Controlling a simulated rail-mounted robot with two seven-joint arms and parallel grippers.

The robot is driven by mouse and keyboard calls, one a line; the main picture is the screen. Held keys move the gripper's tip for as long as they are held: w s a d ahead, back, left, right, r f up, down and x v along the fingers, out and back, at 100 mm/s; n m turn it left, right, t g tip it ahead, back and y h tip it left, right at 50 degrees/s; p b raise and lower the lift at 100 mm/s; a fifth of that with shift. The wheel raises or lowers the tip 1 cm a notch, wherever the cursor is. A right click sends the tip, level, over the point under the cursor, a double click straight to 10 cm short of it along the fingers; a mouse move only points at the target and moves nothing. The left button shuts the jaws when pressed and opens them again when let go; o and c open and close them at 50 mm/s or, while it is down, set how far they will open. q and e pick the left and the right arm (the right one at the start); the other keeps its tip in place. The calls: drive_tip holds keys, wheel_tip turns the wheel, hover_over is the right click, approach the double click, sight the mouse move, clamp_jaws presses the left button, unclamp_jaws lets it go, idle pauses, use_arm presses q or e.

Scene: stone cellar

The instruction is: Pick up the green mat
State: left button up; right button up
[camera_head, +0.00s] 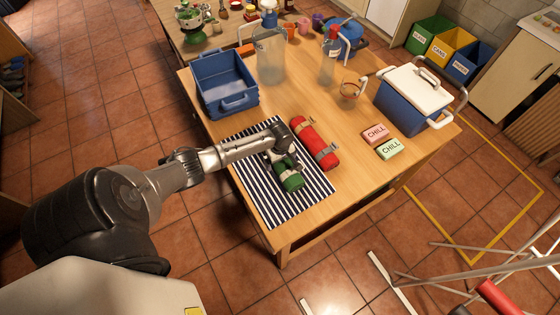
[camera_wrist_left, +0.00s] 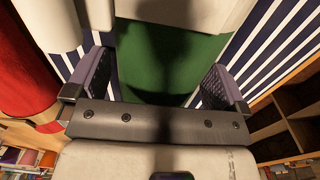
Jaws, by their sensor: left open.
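The green mat (camera_head: 291,182) is a rolled bundle lying on a navy and white striped cloth (camera_head: 258,199) near the table's front edge. My left gripper (camera_head: 284,163) is over it and hides much of its middle and far end. In the left wrist view, the green mat (camera_wrist_left: 150,72) lies between the two open, purple-padded fingers (camera_wrist_left: 158,82), with striped cloth showing at both sides. A pale band crosses the mat there. I cannot tell whether the fingers touch it. My right gripper is not in view.
A red rolled mat (camera_head: 318,146) lies close to the right of the green one. A blue crate (camera_head: 226,85) stands behind. A blue cooler (camera_head: 412,102), two CHILL packs (camera_head: 376,134) and a glass cup (camera_head: 350,90) stand to the right.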

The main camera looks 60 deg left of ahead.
use_arm(q)
drive_tip(key=shift+f, duration=0.15)
drive_tip(key=shift+c, duration=0.4)
drive_tip(key=c, duration=1)
